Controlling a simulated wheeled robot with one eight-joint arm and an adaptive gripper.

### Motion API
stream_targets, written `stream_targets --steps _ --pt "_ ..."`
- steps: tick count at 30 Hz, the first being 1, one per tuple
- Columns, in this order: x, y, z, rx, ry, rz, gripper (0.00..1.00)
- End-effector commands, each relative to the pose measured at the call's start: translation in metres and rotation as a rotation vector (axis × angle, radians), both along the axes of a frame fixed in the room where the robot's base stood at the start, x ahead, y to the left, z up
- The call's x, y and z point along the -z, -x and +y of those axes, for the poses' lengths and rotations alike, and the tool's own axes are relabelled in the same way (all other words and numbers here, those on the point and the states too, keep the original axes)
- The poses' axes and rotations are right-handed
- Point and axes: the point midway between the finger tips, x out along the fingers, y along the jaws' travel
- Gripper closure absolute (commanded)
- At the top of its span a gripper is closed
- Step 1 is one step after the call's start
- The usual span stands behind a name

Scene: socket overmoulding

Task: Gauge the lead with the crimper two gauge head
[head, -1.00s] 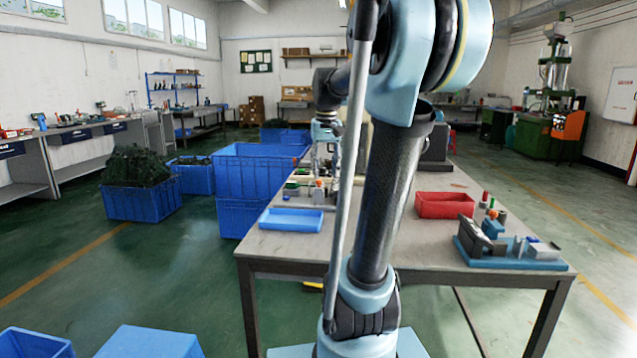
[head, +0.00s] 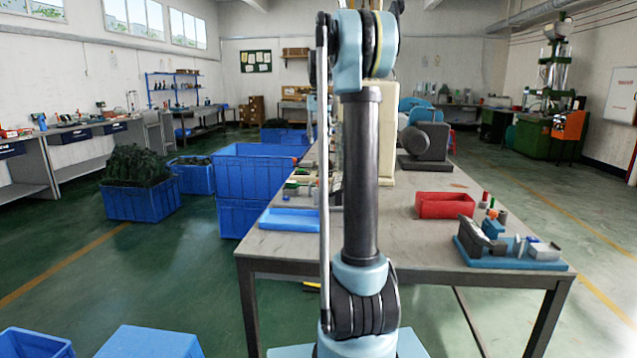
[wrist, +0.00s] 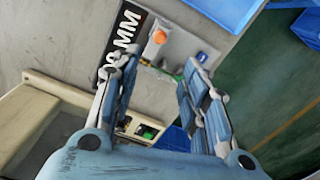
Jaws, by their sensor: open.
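My gripper (wrist: 161,72) is open and nothing shows held between its fingers in the wrist view. It is over a grey station with a black plate (wrist: 119,38) lettered in white, "MM" readable. An orange knob (wrist: 160,37) and a small blue part (wrist: 202,57) sit on the station beyond the fingertips. In the head view my arm hides the gripper and part of the left table station (head: 300,186). I cannot tell which part is the crimper two gauge head, and I cannot make out the lead.
A blue tray (head: 289,225) lies at the table's left edge. A red tray (head: 417,207) and a blue-based fixture (head: 481,260) stand on the right. A dark grey machine (head: 427,143) stands farther back. Stacked blue crates (head: 258,180) flank the table. The near tabletop has bare room.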

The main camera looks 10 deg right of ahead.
Motion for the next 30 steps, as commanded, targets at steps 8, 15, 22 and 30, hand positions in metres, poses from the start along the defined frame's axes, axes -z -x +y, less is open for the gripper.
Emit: stream_targets --steps 8,15,22,30 --pt "0.039 0.000 0.000 0.000 0.000 0.000 0.59" --pt "0.081 0.001 0.000 0.000 0.000 0.000 0.59" --pt "0.121 0.001 0.000 0.000 0.000 0.000 0.59" --pt "0.158 0.001 0.000 0.000 0.000 0.000 0.59"
